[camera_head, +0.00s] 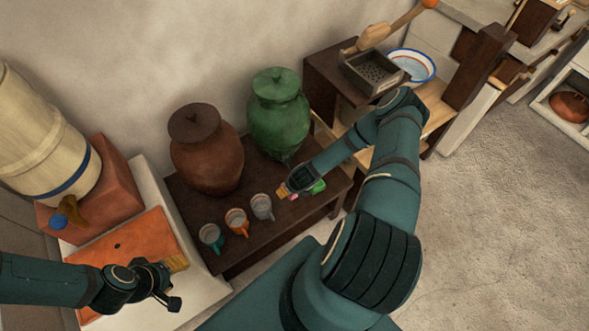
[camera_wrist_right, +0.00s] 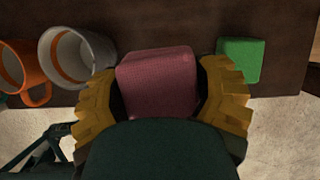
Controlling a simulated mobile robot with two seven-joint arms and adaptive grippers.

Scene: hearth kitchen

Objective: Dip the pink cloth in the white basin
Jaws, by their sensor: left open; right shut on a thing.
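The pink cloth (camera_wrist_right: 158,82) is a folded block between the yellow-padded fingers of my right gripper (camera_wrist_right: 165,100) in the right wrist view. The gripper is shut on it, low over the dark bench. In the head view this gripper (camera_head: 287,190) is at the bench's front right, and the cloth is mostly hidden. A white basin with a blue rim (camera_head: 428,76) stands at the back right, well away from the cloth, partly behind a metal grater-like box. My left gripper (camera_head: 174,284) is open and empty over the orange-topped counter at the left.
A green cloth (camera_wrist_right: 240,60) lies right of the pink one. Grey (camera_head: 262,207), orange (camera_head: 236,221) and teal (camera_head: 211,237) mugs stand left on the dark bench (camera_head: 240,256). Brown (camera_head: 207,155) and green (camera_head: 277,118) jars stand behind. The metal box (camera_head: 372,73) is beside the basin.

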